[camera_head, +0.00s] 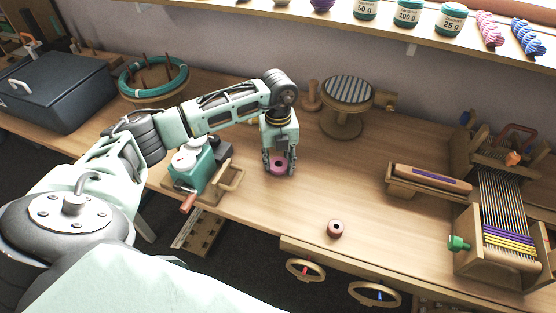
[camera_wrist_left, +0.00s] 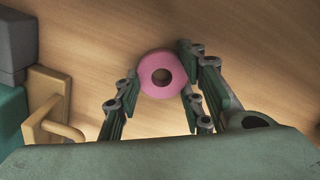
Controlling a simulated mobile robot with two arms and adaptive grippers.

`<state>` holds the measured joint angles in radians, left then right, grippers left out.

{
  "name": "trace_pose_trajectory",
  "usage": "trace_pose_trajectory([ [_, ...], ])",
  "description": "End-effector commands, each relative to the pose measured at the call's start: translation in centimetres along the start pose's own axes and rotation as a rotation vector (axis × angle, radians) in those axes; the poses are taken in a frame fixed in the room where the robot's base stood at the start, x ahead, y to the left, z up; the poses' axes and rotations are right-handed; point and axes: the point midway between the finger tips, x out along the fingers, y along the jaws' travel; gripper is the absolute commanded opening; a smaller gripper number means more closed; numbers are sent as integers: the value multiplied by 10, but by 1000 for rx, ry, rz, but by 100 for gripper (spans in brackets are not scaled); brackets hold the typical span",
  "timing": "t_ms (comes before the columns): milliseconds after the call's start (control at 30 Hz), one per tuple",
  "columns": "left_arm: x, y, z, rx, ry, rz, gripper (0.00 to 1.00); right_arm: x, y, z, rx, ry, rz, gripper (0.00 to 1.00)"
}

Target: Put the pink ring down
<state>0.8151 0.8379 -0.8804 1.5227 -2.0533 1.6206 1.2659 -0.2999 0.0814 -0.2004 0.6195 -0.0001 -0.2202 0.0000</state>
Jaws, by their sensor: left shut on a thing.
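The pink ring (camera_head: 279,167) is between the fingers of my left gripper (camera_head: 279,165), low over the wooden table. The left wrist view shows the pink ring (camera_wrist_left: 161,75) with its round hole facing the camera. My left gripper (camera_wrist_left: 160,85) is shut on the ring, one finger on each side. I cannot tell whether the ring touches the table. My right gripper is not in view.
A teal machine with a crank (camera_head: 193,169) stands close left of my gripper. A striped round stand (camera_head: 345,100) is behind, and a small loom (camera_head: 500,215) at right. Bare table (camera_head: 330,180) lies between.

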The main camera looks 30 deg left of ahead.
Motion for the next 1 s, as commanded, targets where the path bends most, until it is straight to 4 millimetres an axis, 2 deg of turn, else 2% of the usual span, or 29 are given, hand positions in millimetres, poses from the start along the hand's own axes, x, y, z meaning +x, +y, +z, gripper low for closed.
trace_pose_trajectory([
  [33, 1, 0, 0, 0, 0, 0, 39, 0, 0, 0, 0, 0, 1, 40],
  [233, 1, 0, 0, 0, 0, 1, 55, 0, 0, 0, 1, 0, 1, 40],
  [500, 0, 0, 0, 0, 0, 0, 55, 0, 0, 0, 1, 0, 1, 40],
  [633, -8, -1, 0, 1, -2, -2, 55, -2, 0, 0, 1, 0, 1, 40],
  [767, -28, -1, 1, 1, -4, -3, 55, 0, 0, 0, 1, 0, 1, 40],
  [1000, -81, -1, 1, 1, -3, -3, 55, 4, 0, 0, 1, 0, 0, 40],
])
